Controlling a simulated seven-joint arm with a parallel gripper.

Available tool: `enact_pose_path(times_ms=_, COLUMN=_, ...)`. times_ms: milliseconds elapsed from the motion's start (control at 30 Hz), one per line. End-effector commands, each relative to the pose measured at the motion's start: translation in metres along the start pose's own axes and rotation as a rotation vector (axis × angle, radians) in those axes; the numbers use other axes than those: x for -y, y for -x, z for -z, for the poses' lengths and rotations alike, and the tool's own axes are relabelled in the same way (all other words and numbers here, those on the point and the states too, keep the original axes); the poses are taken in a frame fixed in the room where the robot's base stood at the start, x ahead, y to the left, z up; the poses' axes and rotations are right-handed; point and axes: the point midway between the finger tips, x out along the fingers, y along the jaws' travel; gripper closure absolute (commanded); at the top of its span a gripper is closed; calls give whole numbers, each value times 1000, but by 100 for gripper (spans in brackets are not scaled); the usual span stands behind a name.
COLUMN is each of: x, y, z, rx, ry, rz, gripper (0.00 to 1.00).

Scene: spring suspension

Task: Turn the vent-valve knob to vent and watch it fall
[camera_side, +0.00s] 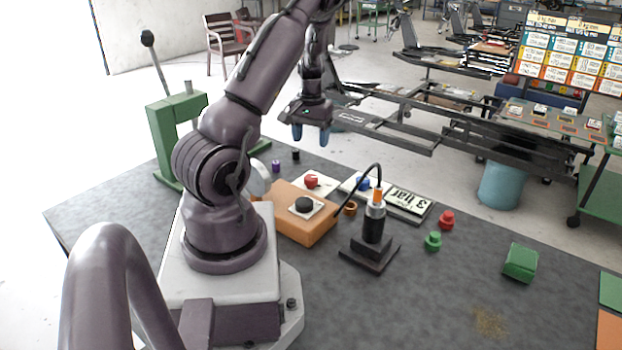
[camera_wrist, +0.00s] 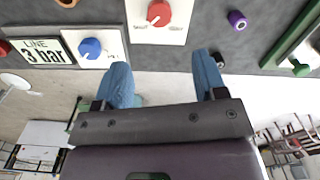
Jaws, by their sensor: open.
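My gripper (camera_side: 310,136) is open and empty, fingers pointing down, raised above the far part of the bench. A red knob (camera_side: 311,181) on a white plate stands below it; in the wrist view the red knob (camera_wrist: 158,13) is at the top centre, beyond the gap between the blue fingertips (camera_wrist: 161,62). A blue knob (camera_side: 362,184) on another white plate sits to its right, partly behind a hose; it also shows in the wrist view (camera_wrist: 90,48). I cannot read which knob is the vent valve. A black upright cylinder (camera_side: 374,226) with an orange top carries the black hose.
An orange box (camera_side: 287,222) with a black knob (camera_side: 305,204) stands nearer my base. A "LINE 3 bar" sign (camera_wrist: 42,52) lies beside the blue knob's plate. A green lever press (camera_side: 172,125) stands at left. Green and red pieces (camera_side: 446,219) lie at right.

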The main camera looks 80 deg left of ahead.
Motion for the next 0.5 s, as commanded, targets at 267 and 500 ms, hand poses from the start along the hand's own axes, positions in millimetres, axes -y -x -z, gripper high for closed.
enact_pose_path(times_ms=267, x=0, y=-42, z=-2, rx=9, ry=-6, rz=1, gripper=35)
enact_pose_path(times_ms=500, x=0, y=-92, z=-2, rx=6, ry=-5, rz=1, gripper=35)
